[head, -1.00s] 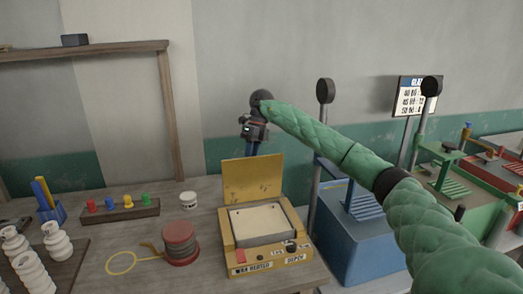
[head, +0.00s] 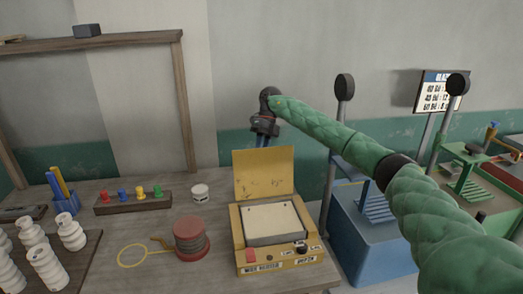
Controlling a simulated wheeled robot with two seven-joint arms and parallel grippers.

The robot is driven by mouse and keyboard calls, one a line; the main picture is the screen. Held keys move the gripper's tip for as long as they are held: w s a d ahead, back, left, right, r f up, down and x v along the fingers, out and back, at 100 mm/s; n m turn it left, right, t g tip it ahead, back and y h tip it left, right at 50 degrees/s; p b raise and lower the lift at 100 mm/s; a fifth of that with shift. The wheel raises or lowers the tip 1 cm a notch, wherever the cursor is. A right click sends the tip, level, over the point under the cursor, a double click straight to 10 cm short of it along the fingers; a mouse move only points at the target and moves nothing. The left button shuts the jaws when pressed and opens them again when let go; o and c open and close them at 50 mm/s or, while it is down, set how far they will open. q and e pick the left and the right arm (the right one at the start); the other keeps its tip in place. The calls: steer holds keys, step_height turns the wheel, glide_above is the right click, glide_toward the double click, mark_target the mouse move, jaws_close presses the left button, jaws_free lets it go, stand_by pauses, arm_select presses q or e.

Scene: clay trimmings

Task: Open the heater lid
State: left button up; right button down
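The yellow heater (head: 240,239) stands on the bench, with a pale plate (head: 273,221) in its top. Its yellow lid (head: 264,172) is raised and stands roughly upright at the heater's back edge. My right gripper (head: 263,143) is at the lid's top edge, near its middle, pointing down. Its fingertips seem to pass behind the lid, so contact and finger gap cannot be made out. My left gripper is not in view.
A red spool (head: 191,238) with a yellow loop is left of the heater. A pegged wooden block (head: 133,203), a white pot (head: 200,191) and several white pieces (head: 46,265) stand farther left. A blue machine (head: 372,245) is close on the right.

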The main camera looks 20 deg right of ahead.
steer(key=shift+s+d+f, duration=0.1)
steer(key=shift+d+f, duration=0.1)
steer(key=shift+f, duration=0.35)
steer(key=c, duration=1.3)
jaws_free()
steer(key=shift+d, duration=0.1)
steer(key=shift+o, duration=0.8)
steer(key=shift+d+f, duration=0.1)
steer(key=shift+d, duration=0.05)
steer(key=shift+a+r, duration=0.2)
